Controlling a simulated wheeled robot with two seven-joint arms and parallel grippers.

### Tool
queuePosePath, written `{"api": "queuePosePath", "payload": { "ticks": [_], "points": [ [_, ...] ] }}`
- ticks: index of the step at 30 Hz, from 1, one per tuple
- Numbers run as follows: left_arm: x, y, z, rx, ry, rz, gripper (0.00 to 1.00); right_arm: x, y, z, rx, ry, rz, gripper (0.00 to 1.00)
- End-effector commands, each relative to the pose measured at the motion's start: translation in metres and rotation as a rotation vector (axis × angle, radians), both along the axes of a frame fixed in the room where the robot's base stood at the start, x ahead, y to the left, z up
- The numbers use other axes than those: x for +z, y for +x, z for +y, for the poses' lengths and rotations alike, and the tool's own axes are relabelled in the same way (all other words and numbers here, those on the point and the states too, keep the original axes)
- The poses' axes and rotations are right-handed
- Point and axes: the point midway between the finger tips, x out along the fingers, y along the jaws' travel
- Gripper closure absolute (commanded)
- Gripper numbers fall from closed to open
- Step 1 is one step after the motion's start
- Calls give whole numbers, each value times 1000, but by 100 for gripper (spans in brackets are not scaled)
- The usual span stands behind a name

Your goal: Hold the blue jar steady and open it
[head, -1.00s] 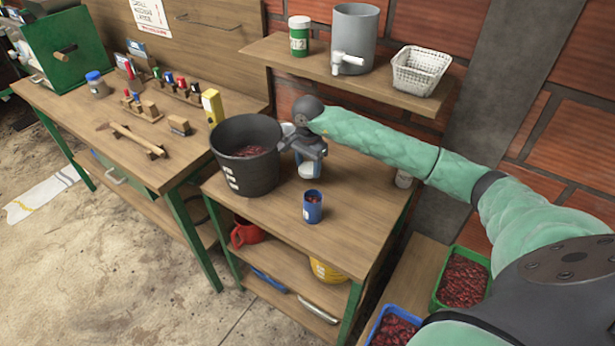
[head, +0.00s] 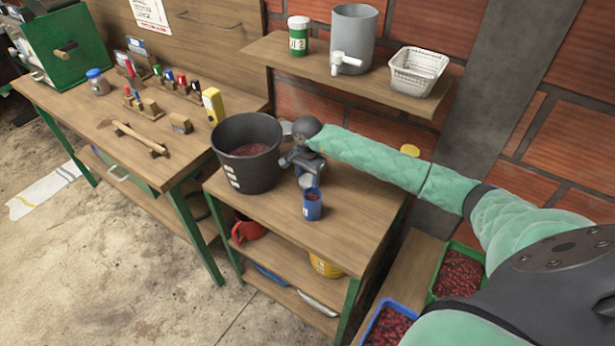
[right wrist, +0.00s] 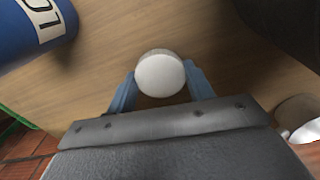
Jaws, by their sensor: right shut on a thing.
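My right gripper (head: 303,170) is at the back of the small wooden table, just right of the black bucket. In the right wrist view its two fingers (right wrist: 160,88) are shut on a round white lid (right wrist: 160,75) with a ribbed side. Whatever body is under the lid is hidden there, and in the head view the gripper covers most of it. An open blue container (head: 312,207) with dark red contents stands just in front of the gripper, apart from it. It also shows in the right wrist view (right wrist: 30,35). My left gripper is not in view.
The black bucket (head: 250,178) of red cherries stands close on the left. Above the arm, a shelf (head: 345,72) holds a grey dispenser (head: 355,35), a green jar (head: 299,40) and a white basket (head: 417,75). A yellow lid (head: 410,150) shows behind my arm. The table's front right is clear.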

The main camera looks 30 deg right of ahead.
Motion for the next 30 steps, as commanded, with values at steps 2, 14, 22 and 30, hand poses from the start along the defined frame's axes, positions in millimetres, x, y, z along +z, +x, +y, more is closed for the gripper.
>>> {"api": "queuePosePath", "payload": {
  "ticks": [2, 14, 22, 30],
  "points": [
    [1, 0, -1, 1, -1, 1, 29, -1, 0, 0, 0, 0, 0, 75],
    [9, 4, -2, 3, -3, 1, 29, -2, 0, 0, 0, 0, 0, 26],
    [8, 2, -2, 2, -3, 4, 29, -2, 0, 0, 0, 0, 0, 26],
    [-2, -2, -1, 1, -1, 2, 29, 2, 1, 0, 0, -1, -1, 26]
  ]
}}
